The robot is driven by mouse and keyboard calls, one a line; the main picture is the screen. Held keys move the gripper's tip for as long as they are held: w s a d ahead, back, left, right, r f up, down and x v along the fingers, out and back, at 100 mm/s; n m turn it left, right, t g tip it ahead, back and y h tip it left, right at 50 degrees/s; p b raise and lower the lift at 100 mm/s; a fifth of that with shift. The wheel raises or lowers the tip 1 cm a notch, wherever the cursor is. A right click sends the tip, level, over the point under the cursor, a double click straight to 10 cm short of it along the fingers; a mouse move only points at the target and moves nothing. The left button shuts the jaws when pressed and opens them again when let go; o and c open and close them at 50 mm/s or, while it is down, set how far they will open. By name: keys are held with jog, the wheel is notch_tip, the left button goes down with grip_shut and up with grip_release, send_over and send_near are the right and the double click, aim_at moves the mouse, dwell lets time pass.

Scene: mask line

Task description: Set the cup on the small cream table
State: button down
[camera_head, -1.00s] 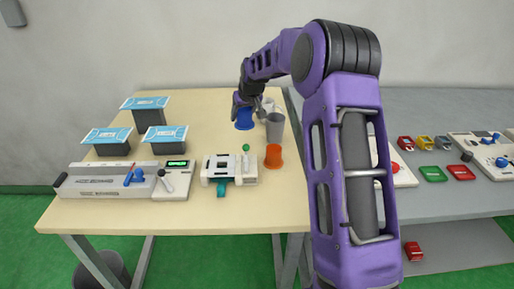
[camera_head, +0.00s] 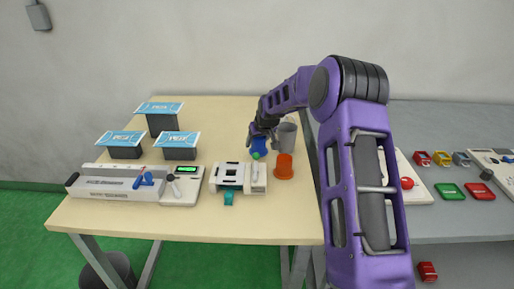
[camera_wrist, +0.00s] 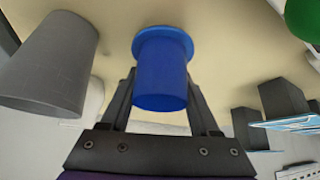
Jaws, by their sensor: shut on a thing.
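A blue cup (camera_head: 260,147) is between the fingers of my gripper (camera_head: 259,136), which is shut on it. In the wrist view the blue cup (camera_wrist: 160,75) shows its wide rim at the far end, away from my wrist. The cup is over the cream table (camera_head: 235,115); I cannot tell whether it touches the top. A grey cup (camera_head: 287,138) stands close on the right, partly behind my arm, and fills the left of the wrist view (camera_wrist: 48,62). An orange cup (camera_head: 284,168) stands nearer the front, apart from the blue one.
A sealer-like device (camera_head: 120,182) and several dark boxes with blue-and-white tops (camera_head: 176,146) occupy the left. A grey table (camera_head: 440,205) with small coloured items is at right.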

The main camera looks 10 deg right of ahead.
jog(key=shift+f, duration=1.1)
jog(key=shift+f, duration=0.1)
jog(key=shift+f, duration=0.15)
jog(key=shift+c, duration=0.6)
grip_release()
jog(key=shift+r, duration=0.2)
jog(key=shift+r, duration=0.25)
jog(key=v, duration=1.1)
jog(key=shift+s+r+p, duration=0.2)
jog(key=shift+s+p, duration=0.1)
jog(key=shift+p, duration=0.05)
